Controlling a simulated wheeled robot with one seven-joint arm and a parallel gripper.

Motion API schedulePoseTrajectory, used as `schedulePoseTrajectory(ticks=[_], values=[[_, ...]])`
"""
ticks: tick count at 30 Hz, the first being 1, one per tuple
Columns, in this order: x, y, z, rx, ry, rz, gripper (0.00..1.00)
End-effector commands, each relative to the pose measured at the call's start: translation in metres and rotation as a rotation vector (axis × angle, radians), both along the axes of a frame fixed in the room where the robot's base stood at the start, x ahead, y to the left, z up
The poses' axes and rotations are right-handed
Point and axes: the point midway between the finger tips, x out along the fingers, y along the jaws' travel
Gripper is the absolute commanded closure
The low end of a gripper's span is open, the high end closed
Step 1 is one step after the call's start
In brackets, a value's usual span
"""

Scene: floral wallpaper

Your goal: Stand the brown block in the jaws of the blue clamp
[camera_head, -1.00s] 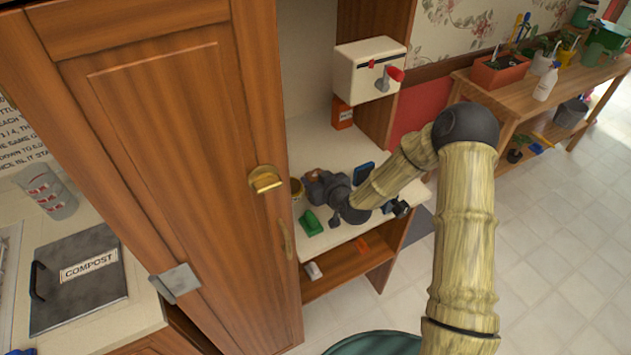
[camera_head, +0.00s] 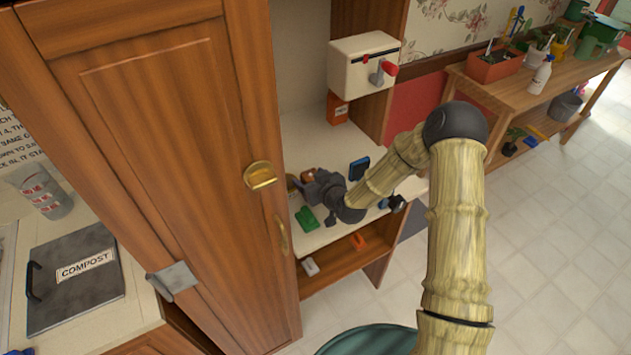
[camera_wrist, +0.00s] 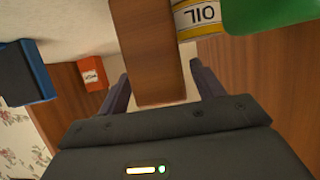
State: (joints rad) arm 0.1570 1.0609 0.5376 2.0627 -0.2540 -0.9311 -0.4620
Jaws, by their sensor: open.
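The brown block (camera_wrist: 150,50) is upright in the wrist view, its near end between the two fingers of my gripper (camera_wrist: 162,88). The fingers are apart, with a visible gap beside the block. In the head view the block (camera_head: 307,174) is a small brown patch beside my dark gripper (camera_head: 298,184), which is partly hidden by the cupboard door. A blue and black fixture (camera_head: 384,203) at the counter's right front edge looks like the blue clamp. My arm partly covers it, and its jaws cannot be made out.
An oil can (camera_wrist: 197,16) and a green object (camera_wrist: 270,15) are close beside the block. A dark blue box (camera_head: 359,168) stands behind my wrist, with an orange box (camera_head: 337,109) farther back. The tall cupboard door (camera_head: 165,150) bounds the left.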

Motion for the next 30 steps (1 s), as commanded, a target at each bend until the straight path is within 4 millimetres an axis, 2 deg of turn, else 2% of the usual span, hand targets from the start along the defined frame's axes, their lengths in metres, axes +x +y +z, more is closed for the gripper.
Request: schedulePoseTrajectory(ticks=[4,8,22,30], values=[[-0.004,-0.004,0.004,-0.001,-0.001,-0.001,0.33],[-0.017,-0.012,0.010,-0.002,-0.001,0.000,0.33],[-0.080,-0.055,0.041,-0.001,-0.001,-0.001,0.33],[-0.092,-0.062,0.048,0.000,-0.001,-0.001,0.33]])
